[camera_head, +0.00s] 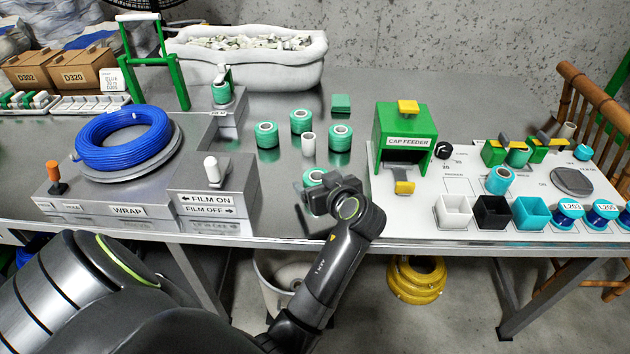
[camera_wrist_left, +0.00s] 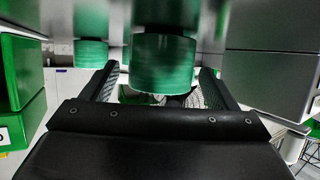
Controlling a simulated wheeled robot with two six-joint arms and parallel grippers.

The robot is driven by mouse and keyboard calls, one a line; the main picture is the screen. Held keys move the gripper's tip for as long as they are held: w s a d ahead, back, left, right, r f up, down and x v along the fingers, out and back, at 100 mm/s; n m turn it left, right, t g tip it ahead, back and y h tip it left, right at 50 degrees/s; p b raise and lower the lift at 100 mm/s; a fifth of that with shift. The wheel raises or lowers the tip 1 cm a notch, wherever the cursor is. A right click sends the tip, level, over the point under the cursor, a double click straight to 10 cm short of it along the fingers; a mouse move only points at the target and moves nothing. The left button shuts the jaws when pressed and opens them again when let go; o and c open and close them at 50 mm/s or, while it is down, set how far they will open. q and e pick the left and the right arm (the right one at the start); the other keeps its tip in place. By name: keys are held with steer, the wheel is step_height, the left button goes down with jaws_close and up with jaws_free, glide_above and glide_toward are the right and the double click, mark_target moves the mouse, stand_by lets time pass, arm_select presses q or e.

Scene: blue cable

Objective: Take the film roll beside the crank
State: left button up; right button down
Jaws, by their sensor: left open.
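A green film roll (camera_head: 315,177) stands on the grey table near its front edge, right of the FILM ON / FILM OFF block. My left gripper (camera_head: 316,195) is low over the table at this roll and partly hides it. In the left wrist view, a green roll (camera_wrist_left: 163,60) lies between the two spread fingers, with gaps at both sides; the jaws are open. Other green rolls (camera_head: 266,134), (camera_head: 301,121), (camera_head: 340,137) stand behind. A white-knobbed handle (camera_head: 211,168) rises from the block; I cannot tell whether it is the crank. My right gripper is not in view.
A white spool (camera_head: 308,144) stands among the rolls. The green cap feeder (camera_head: 404,140) is to the right. The blue cable coil (camera_head: 123,137) lies on the wrap turntable at the left. Another roll (camera_head: 221,92) sits on a raised block.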

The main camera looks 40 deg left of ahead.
arm_select(q)
steer(key=c, duration=1.2)
steer(key=shift+o, duration=0.2)
steer(key=shift+r, duration=0.1)
